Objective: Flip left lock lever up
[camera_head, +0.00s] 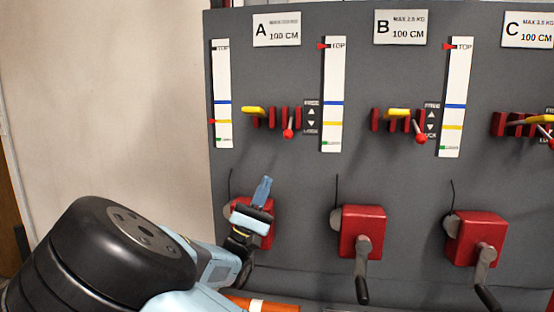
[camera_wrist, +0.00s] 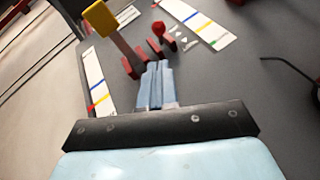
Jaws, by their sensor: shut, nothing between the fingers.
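The left station, under plate A, has a short lever with a red ball (camera_head: 288,133) beside a label with up and down arrows. Its ball hangs low. The red ball also shows in the wrist view (camera_wrist: 158,29), just beyond my fingertips. A yellow-ended lever (camera_head: 254,110) sits to its left among red brackets; its yellow end is large in the wrist view (camera_wrist: 101,18). My gripper (camera_head: 265,180) is shut and empty, blue fingers pointing up, below the levers and in front of the left red crank box (camera_head: 266,232). In the wrist view its fingers (camera_wrist: 158,66) appear apart from the red ball.
Stations B and C to the right have similar levers, such as the red ball (camera_head: 421,138), and crank boxes (camera_head: 362,230) with handles. White scale strips (camera_head: 334,95) flank the levers. The grey panel (camera_head: 300,185) between levers and boxes is mostly bare. A pale wall (camera_head: 110,90) is at left.

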